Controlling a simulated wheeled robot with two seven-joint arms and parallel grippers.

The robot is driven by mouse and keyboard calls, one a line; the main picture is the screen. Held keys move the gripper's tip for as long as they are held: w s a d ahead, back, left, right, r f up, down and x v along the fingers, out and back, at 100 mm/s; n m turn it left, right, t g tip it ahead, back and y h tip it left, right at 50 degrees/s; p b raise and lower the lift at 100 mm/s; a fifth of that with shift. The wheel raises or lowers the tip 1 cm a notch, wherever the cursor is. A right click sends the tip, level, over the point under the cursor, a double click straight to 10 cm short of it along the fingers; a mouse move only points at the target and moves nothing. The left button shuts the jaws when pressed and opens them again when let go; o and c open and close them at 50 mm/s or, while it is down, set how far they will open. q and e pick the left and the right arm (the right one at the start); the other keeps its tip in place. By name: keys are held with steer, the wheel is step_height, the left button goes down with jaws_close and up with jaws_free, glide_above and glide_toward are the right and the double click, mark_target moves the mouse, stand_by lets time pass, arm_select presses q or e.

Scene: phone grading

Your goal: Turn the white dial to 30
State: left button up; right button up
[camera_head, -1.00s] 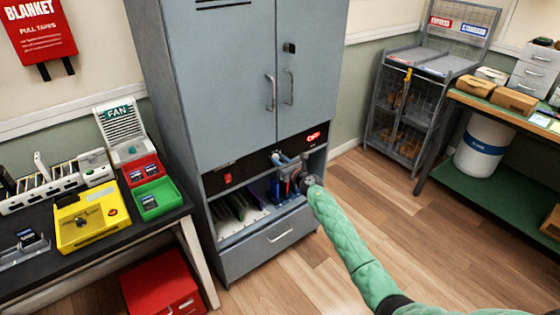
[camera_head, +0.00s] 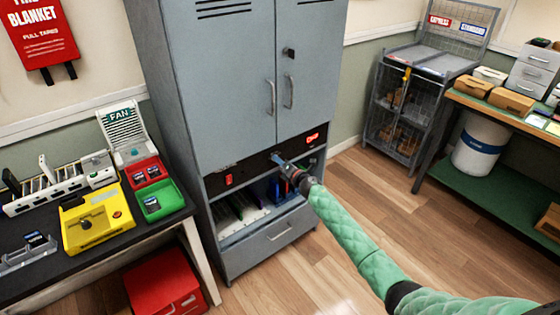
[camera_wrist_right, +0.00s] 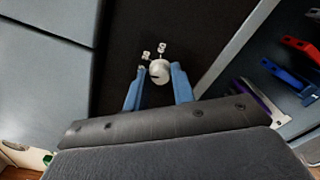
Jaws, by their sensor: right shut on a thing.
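The white dial (camera_wrist_right: 159,72) sits on the black panel (camera_wrist_right: 110,72) of the grey cabinet, with small white markings beside it. A dark mark shows on its face; I cannot read its setting. My right gripper (camera_wrist_right: 158,84) has its two blue fingers on either side of the dial, shut on it. In the head view the right gripper (camera_head: 279,158) is at the black strip below the cabinet doors, and its fingers hide the dial there. My left gripper is not in view.
The grey cabinet (camera_head: 215,100) has a red switch (camera_head: 228,180) and a lit red display (camera_head: 313,138) on its strip. An open shelf with upright items lies below, above a drawer (camera_head: 270,245). A bench with a yellow device (camera_head: 95,222) stands left.

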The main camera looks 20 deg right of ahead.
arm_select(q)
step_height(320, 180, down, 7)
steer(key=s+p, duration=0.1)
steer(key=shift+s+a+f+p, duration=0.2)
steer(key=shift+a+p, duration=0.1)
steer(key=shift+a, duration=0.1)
arm_select(e)
steer(key=shift+d+f+m, duration=0.1)
steer(key=shift+f+m, duration=0.05)
steer(key=shift+m, duration=3.55)
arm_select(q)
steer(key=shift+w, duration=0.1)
arm_select(e)
steer(key=o, duration=1)
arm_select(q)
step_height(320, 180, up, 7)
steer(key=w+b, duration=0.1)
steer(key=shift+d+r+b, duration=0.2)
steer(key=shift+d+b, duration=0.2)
arm_select(e)
steer(key=shift+v, duration=3.85)
